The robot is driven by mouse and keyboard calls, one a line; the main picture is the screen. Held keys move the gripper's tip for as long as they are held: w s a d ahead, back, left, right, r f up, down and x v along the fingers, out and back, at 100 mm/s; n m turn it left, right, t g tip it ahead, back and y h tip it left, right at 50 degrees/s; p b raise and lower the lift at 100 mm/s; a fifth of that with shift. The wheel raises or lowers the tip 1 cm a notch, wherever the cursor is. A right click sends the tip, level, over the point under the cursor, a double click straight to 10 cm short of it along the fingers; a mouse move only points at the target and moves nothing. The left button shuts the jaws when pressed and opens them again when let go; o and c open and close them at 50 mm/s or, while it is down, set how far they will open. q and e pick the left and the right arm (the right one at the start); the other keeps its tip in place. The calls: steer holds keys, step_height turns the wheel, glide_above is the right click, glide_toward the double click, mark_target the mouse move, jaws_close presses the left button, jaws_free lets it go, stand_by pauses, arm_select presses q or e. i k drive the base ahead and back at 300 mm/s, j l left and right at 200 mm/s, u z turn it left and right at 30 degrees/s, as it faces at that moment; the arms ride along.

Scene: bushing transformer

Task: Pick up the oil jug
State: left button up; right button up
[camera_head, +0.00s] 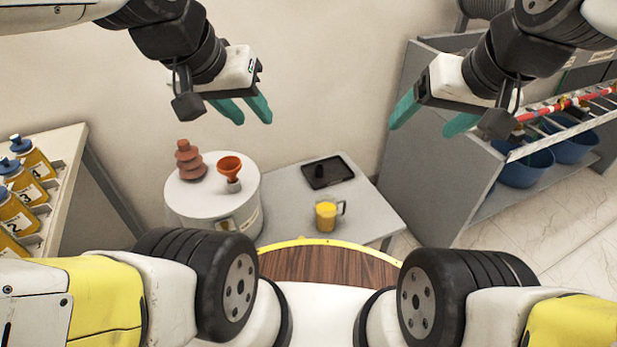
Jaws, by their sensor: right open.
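The oil jug appears to be the small yellow jug with a grey handle on its right side (326,215). It stands upright on the grey table (368,208), near its front edge. My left gripper (254,121) hangs in the air at the upper left, above the white drum and well away from the jug. Its teal fingers are apart with nothing between them. My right gripper (420,128) is in the air at the upper right, above and to the right of the jug. Its teal fingers are spread and empty. Neither gripper touches anything.
A white drum (213,210) left of the jug carries a ribbed brown bushing (189,161) and an orange funnel (230,168). A black tray (329,172) lies behind the jug. A shelf with yellow bottles (25,180) is at left; a grey rack with blue bins (524,168) is at right.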

mark_target(326, 206)
steer(key=k+j+z, duration=0.2)
steer(key=j, duration=0.2)
steer(key=k+j+z, duration=0.2)
steer(key=j, duration=0.2)
steer(key=k+j+z, duration=0.2)
steer(key=j, duration=0.15)
steer(key=k+j+z, duration=0.2)
steer(key=j, duration=0.15)
steer(key=i, duration=0.1)
